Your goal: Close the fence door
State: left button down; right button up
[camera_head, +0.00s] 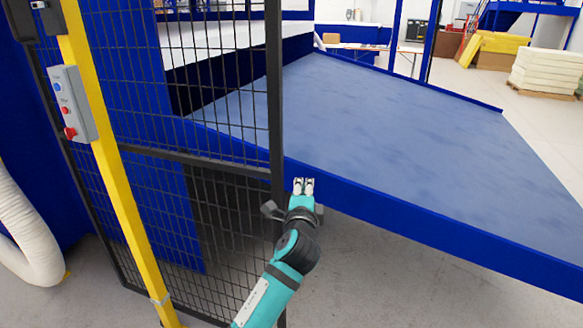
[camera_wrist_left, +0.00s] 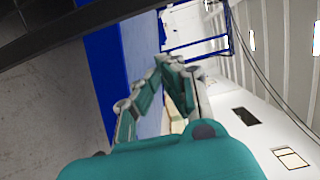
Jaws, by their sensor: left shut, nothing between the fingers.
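The fence door (camera_head: 196,159) is a black wire-mesh panel in a black frame, at the left of the head view. It stands in front of the blue table. My left gripper (camera_head: 304,182) is just right of the door's right-hand frame post (camera_head: 277,120), near the blue table edge. Its fingers are together and hold nothing. I cannot tell whether the gripper or wrist touches the post. In the left wrist view the fingers (camera_wrist_left: 172,65) point away from the camera, and a dark bar (camera_wrist_left: 80,30) crosses the upper left. My right gripper is not in view.
A large blue-grey table (camera_head: 400,130) with a blue rim fills the middle and right. A yellow post (camera_head: 112,170) with a grey button box (camera_head: 74,103) stands at the left. A white hose (camera_head: 25,228) curves beside it. Stacked foam blocks (camera_head: 546,72) lie far right.

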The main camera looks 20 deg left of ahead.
pick_arm(q)
jog(key=w+a+p, duration=0.3)
jog(key=w+a, duration=0.2)
jog(key=w, duration=0.2)
jog(key=shift+a, duration=0.15)
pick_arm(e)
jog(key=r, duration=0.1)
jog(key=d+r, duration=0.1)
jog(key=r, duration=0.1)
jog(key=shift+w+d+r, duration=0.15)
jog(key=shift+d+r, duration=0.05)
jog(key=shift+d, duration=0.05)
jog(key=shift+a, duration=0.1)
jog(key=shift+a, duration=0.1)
